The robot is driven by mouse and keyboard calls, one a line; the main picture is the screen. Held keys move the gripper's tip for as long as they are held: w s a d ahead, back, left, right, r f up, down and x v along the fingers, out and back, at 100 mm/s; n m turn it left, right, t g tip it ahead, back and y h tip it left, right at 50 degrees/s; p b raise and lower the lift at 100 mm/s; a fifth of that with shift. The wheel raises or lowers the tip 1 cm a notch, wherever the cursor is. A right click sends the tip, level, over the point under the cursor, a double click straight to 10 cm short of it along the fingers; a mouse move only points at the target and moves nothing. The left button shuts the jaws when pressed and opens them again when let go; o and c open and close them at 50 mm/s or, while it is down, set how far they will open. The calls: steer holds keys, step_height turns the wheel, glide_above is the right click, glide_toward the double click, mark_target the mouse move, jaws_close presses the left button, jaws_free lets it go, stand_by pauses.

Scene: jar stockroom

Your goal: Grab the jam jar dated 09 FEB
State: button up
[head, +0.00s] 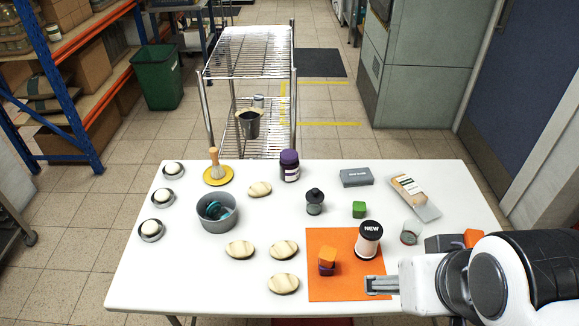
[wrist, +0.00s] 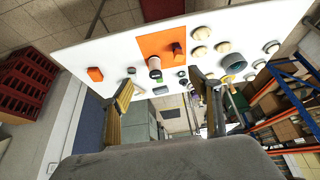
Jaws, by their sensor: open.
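A dark jar with a purple lid and a pale label (head: 289,166) stands upright at the back middle of the white table (head: 190,275) in the head view. Its label is too small to read, so I cannot confirm any date. My gripper (head: 380,285) is at the table's front right, low in the head view, well in front of that jar and right of it. In the wrist view my gripper (wrist: 163,105) has its fingers spread wide with nothing between them. I cannot pick out the jar surely in the wrist view.
A dark-topped item (head: 314,201), green block (head: 359,210) and grey box (head: 356,177) stand nearer the jar.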

steer(key=shift+w, duration=0.1)
steer(key=w+a+r+t+y, duration=0.15)
steer(key=w+a, duration=0.25)
steer(key=w, duration=0.6)
steer(key=w+a+r+t+y, duration=0.1)
steer(key=w+a+r, duration=0.25)
steer(key=w, duration=0.65)
steer(key=m+t+h, duration=0.2)
steer(key=t+h, duration=0.1)
steer(key=t, duration=0.2)
glide_above(286, 161)
steer(key=s+a, duration=0.1)
steer(key=s, duration=0.4)
step_height(286, 161, down, 22)
steer(key=f, duration=0.3)
steer(key=f+h, duration=0.1)
steer(key=f, duration=0.2)
steer(key=f+h, duration=0.1)
steer(key=f, duration=0.2)
steer(key=shift+w+m+h, duration=0.25)
steer(key=shift+m, duration=0.05)
steer(key=shift+x, duration=1.3)
